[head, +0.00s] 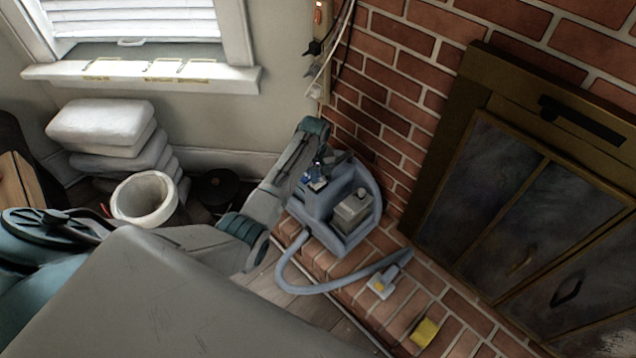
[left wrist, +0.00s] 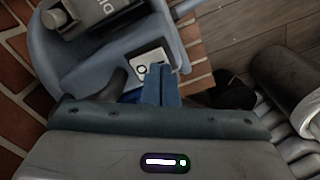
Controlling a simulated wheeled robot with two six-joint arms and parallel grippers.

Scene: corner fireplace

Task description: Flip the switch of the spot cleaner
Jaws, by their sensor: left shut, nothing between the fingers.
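The spot cleaner (head: 368,222) is a blue-grey machine with a grey tank, standing on the brick hearth against the brick wall. Its body (left wrist: 50,50) fills the upper left of the left wrist view. A white switch panel (left wrist: 148,60) with dark markings is on its top, partly covered by my fingertips. My left gripper (head: 319,172) reaches over the machine's near left side. In the left wrist view its blue fingers (left wrist: 162,84) are together and empty, at the panel's lower edge; contact cannot be told. My right gripper is not in view.
The cleaner's hose (head: 318,288) curves over the hearth to a nozzle (head: 382,284). A yellow item (head: 424,332) lies nearby. A fireplace door (head: 480,190) stands right. A white pot (head: 145,198) and stacked cushions (head: 100,125) stand left. Cords hang from a wall power strip (head: 319,40).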

